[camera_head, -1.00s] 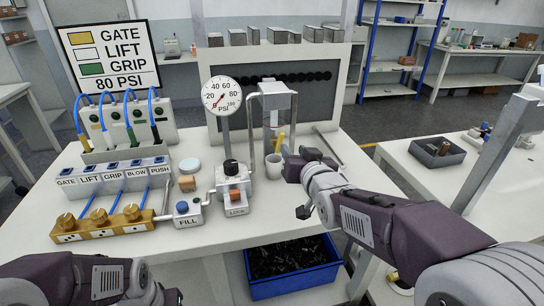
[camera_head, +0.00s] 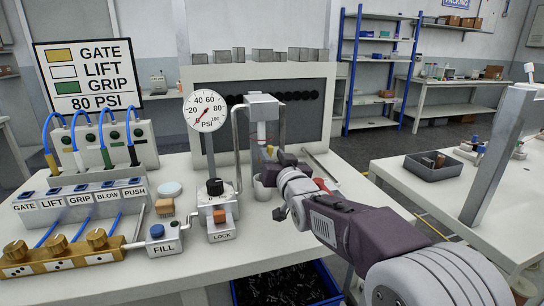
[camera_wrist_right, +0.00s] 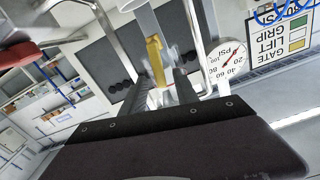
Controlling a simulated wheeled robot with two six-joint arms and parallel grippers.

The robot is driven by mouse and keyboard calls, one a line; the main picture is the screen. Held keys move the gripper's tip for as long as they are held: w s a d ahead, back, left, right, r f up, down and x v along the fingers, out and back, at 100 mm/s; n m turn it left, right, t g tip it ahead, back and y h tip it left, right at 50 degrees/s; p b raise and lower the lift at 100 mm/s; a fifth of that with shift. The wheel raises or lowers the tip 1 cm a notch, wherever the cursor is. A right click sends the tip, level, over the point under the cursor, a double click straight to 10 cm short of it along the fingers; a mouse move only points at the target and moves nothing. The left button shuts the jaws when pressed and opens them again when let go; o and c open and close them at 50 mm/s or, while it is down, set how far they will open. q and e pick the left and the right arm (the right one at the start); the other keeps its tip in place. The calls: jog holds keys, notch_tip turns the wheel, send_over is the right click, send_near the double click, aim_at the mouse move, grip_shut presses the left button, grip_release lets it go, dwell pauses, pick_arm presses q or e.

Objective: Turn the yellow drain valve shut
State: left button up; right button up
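The yellow drain valve lever (camera_wrist_right: 155,60) stands below the clear cylinder of the grey frame, and the right wrist view shows it ahead of and between my fingers. In the head view only a small part of the yellow lever (camera_head: 270,150) shows, just beyond my gripper. My right gripper (camera_head: 268,165) is at the lever, over the cup. In the wrist view its two dark fingers (camera_wrist_right: 162,85) are apart, with a gap around the lever. I cannot tell whether either finger touches it. My left gripper is out of view.
A pale cup (camera_head: 262,190) stands under the gripper. The pressure gauge (camera_head: 205,111) and the lock block (camera_head: 220,222) are to the left. A blue bin (camera_head: 330,283) with dark parts is below the table's front edge. A thin rod (camera_head: 320,165) lies to the right.

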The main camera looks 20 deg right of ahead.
jog(key=shift+w, duration=0.4)
grip_shut()
